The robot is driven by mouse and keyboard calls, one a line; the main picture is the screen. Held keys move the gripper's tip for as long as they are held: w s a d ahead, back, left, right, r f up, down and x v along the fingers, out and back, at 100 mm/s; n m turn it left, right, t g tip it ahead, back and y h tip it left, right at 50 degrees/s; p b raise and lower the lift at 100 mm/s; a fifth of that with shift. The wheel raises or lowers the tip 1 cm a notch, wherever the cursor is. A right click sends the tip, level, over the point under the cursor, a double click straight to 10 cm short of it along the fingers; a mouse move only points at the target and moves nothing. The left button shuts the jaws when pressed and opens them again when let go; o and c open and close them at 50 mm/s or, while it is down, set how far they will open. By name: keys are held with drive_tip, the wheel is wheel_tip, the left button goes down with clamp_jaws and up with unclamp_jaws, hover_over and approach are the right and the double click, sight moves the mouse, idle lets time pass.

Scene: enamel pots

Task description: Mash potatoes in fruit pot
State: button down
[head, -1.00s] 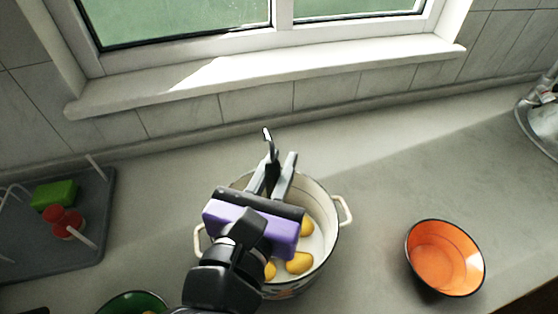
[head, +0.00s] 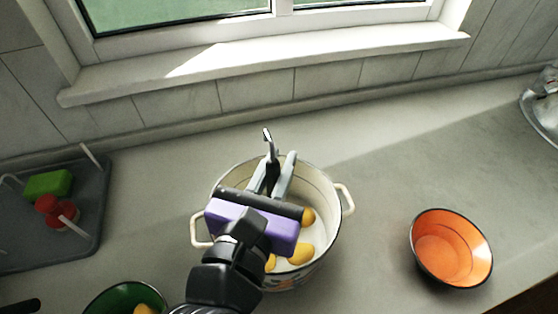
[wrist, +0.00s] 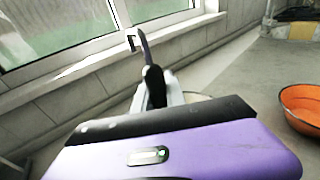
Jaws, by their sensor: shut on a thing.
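A white enamel pot (head: 318,181) with two side handles stands on the counter at the middle of the head view. Several yellow potatoes (head: 302,254) show inside it, apparently whole. My gripper (head: 275,174) is over the pot and shut on the dark handle of a tool, likely the masher (head: 269,143), whose light hooked end sticks up past the fingers. The tool also shows in the wrist view (wrist: 147,55). Its lower end is hidden behind my purple gripper body and the pot, so I cannot tell whether it touches the potatoes.
An orange bowl (head: 452,247) stands right of the pot. A green bowl (head: 112,301) with something yellow inside is at the lower left. A grey rack (head: 75,242) with a green sponge (head: 48,184) is at the left. The window sill (head: 270,63) runs behind. Counter between pot and orange bowl is clear.

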sight(274, 156)
drive_tip(key=shift+f+b, duration=0.35)
drive_tip(key=shift+f, duration=0.15)
drive_tip(key=shift+r, duration=0.1)
drive_tip(key=shift+r+p, duration=2.45)
drive_tip(key=shift+r, duration=0.25)
drive_tip(key=shift+w+d, duration=0.1)
drive_tip(key=shift+w+d, duration=0.35)
drive_tip(key=shift+d, duration=0.25)
drive_tip(key=shift+w+d, duration=0.35)
drive_tip(key=shift+d, duration=0.25)
drive_tip(key=shift+f, duration=0.1)
